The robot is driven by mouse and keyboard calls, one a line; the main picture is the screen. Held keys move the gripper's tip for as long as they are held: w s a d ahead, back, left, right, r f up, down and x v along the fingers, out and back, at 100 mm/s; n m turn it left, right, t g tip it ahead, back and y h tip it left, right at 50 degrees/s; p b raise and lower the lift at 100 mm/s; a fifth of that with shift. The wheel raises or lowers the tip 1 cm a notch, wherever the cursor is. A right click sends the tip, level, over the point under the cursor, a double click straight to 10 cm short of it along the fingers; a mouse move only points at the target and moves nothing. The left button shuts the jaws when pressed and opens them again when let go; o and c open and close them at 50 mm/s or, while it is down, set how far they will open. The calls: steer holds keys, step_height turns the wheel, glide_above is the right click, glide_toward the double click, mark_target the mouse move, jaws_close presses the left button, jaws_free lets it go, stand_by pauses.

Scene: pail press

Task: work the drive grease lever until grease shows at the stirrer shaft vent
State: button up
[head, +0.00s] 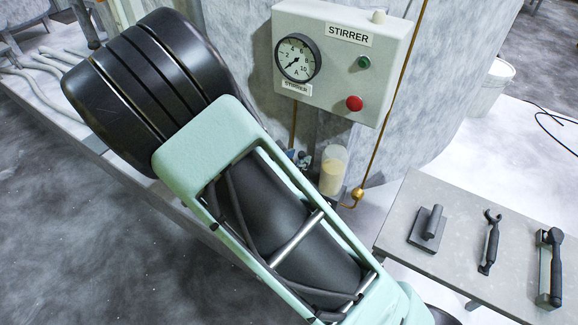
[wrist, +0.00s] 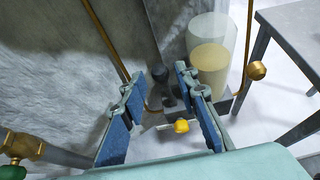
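My gripper (wrist: 160,80) is open, its two blue-padded fingers spread apart. A yellow knob (wrist: 181,126) on a short rod shows lower between the fingers. A clear grease cup (wrist: 210,62), part filled with pale yellow grease, stands just right of the fingers; it also shows in the head view (head: 333,172). My arm hides my gripper in the head view. I cannot make out the stirrer shaft vent or any grease at it.
The grey STIRRER box (head: 340,60) has a gauge (head: 297,59), a green button and a red button. A copper pipe with a brass ball (head: 357,194) runs beside the cup. A side table (head: 405,255) with several tools stands right. A brass valve (wrist: 20,143) is at left.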

steer(key=shift+b+x, duration=0.3)
steer(key=shift+x, duration=0.6)
steer(key=shift+c, duration=0.9)
steer(key=shift+r, duration=0.1)
jaws_close()
steer(key=c, duration=0.6)
jaws_free()
steer(key=shift+s+a+f+b, duration=0.1)
steer(key=shift+s+a+f, duration=0.35)
steer(key=shift+s, duration=0.25)
steer(key=shift+s+a+f+b, duration=0.15)
steer(key=shift+s+a+f, duration=0.15)
steer(key=shift+s+a, duration=0.3)
steer(key=shift+s+a+f+b, duration=0.1)
steer(key=shift+s+a+f, duration=0.3)
steer(key=shift+s, duration=0.35)
steer(key=c, duration=0.6)
jaws_free()
steer(key=shift+s+a+f+b, duration=0.3)
steer(key=shift+s+f+b, duration=0.2)
steer(key=shift+f, duration=0.15)
steer(key=shift+s+a+f+b, duration=0.4)
steer(key=shift+s+f, duration=0.1)
steer(key=shift+f, duration=0.1)
steer(key=shift+s+a+f+b, duration=0.25)
steer(key=shift+s+f+b, duration=0.25)
steer(key=shift+f, duration=0.15)
steer(key=c, duration=0.6)
jaws_free()
